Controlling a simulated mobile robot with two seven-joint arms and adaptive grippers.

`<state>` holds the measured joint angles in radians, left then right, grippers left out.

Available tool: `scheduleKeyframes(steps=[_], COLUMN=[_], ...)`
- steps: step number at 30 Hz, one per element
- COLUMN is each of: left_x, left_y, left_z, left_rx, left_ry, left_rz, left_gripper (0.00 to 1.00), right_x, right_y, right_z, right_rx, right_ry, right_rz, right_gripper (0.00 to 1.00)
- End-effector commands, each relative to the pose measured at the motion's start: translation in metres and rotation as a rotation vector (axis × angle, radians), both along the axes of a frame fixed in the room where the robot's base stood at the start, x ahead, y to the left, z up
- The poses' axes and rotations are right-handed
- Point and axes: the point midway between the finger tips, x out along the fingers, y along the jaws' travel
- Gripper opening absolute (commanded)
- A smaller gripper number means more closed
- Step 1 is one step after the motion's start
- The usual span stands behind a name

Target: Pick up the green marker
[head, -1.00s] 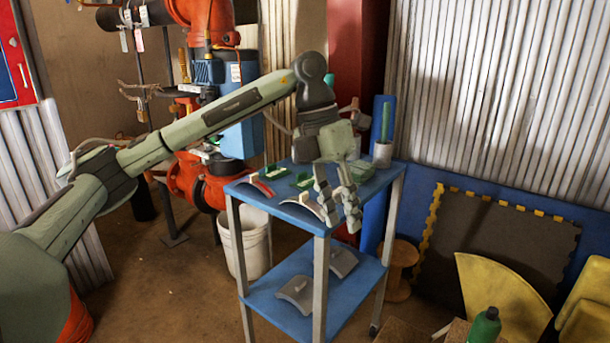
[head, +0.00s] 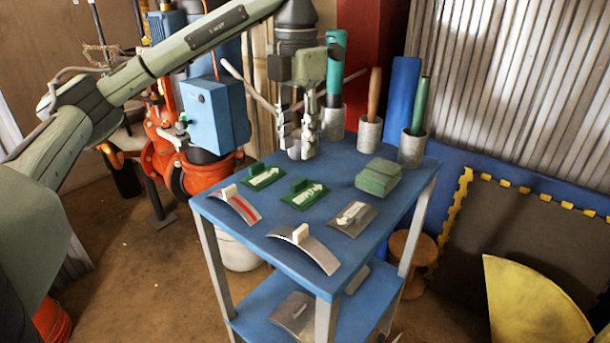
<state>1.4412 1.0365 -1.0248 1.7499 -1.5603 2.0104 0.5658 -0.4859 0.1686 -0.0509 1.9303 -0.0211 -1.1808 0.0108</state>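Two green plates with white arrows and green grips lie on the blue cart top (head: 232,208). One green arrow plate (head: 265,178) is at the back left; the other green arrow plate (head: 305,195) is nearer the middle. I cannot tell which one is the green marker. My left gripper (head: 297,150) points down above the back of the cart, behind the plates in the picture. Its two fingers are apart, with no plate between them. It partly hides the things behind it. My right gripper is not in view.
Grey curved plates lie at the front: a red-striped plate (head: 237,206), a plain plate (head: 305,247) and an arrow plate (head: 352,217). A green box (head: 378,177) sits at the right. Grey cups (head: 412,149) with upright tools stand along the back. A blue box (head: 215,113) is left.

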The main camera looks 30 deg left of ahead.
Motion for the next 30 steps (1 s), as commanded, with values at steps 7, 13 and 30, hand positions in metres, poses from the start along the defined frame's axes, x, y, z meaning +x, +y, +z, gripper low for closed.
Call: scheduleKeyframes(steps=[7,13,30], left_x=[-0.001,-0.001,-0.001], left_y=[0.000,-0.002,-0.003], left_z=[-0.022,-0.045,-0.078], left_rx=[-0.001,0.001,-0.001], left_ry=[0.003,0.003,-0.001], left_rz=[-0.001,-0.001,-0.001], left_gripper=[0.33,0.33,0.24], right_x=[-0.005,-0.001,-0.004], right_y=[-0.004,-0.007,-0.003], right_z=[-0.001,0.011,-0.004], right_rx=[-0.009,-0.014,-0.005], right_ry=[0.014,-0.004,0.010], right_rz=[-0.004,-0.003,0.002], right_gripper=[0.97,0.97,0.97])
